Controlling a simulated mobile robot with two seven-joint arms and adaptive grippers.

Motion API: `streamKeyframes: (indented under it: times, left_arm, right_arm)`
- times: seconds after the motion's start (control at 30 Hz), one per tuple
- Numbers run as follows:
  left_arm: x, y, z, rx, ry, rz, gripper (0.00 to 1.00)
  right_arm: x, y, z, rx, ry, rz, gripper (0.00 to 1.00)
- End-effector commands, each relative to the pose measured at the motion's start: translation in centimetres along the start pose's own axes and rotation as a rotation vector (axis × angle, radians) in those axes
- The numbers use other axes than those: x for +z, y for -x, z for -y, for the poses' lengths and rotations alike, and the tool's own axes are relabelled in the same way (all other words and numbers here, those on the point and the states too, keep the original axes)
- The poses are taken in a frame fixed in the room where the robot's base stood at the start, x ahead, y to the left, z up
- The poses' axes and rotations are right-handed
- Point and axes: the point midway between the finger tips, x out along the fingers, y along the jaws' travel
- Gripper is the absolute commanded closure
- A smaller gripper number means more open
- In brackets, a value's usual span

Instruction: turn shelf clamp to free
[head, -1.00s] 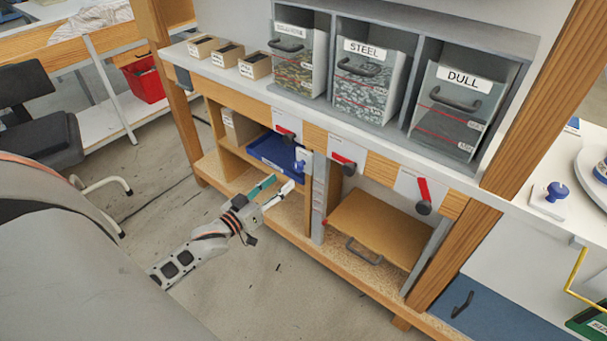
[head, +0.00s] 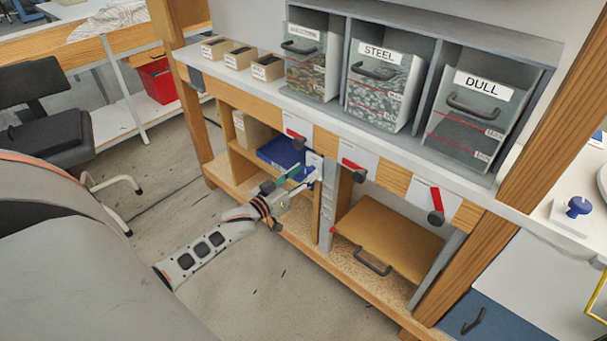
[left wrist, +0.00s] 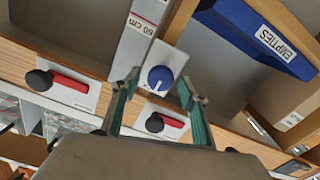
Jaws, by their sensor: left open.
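The lettering on the plate is too small to read. My left gripper (left wrist: 158,92) is open, its green-padded fingers either side of the knob in that view. Whether they touch it I cannot tell. In the head view my left gripper (head: 305,174) is at the upright post (head: 327,205) and largely hides the knob. My right gripper is not in view.
Red-handled black knobs (head: 352,168) line the bench's front edge, just above the clamp. A blue "EMPTIES" tray (head: 280,153) sits left of the post. A brown shelf board (head: 390,235) with a dark handle lies to the right. The floor in front is clear.

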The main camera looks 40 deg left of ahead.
Motion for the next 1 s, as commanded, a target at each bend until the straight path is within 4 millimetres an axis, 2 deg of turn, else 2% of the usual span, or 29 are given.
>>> streamKeyframes:
  times: [0.07, 0.2, 0.63, 1.0]
  left_arm:
    - [-0.01, 0.01, -0.01, 0.0, 0.0, 0.0, 0.59]
    - [-0.01, 0.02, -0.01, 0.0, 0.0, 0.0, 0.95]
    - [-0.06, 0.01, -0.04, -0.001, -0.054, -0.001, 0.95]
    - [-0.13, -0.01, -0.18, 0.0, -0.326, -0.002, 0.95]
  right_arm:
    - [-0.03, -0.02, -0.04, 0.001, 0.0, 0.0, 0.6]
    - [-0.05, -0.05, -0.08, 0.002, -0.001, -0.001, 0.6]
    - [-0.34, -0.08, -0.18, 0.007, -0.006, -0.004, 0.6]
    - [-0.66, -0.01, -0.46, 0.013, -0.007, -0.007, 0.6]
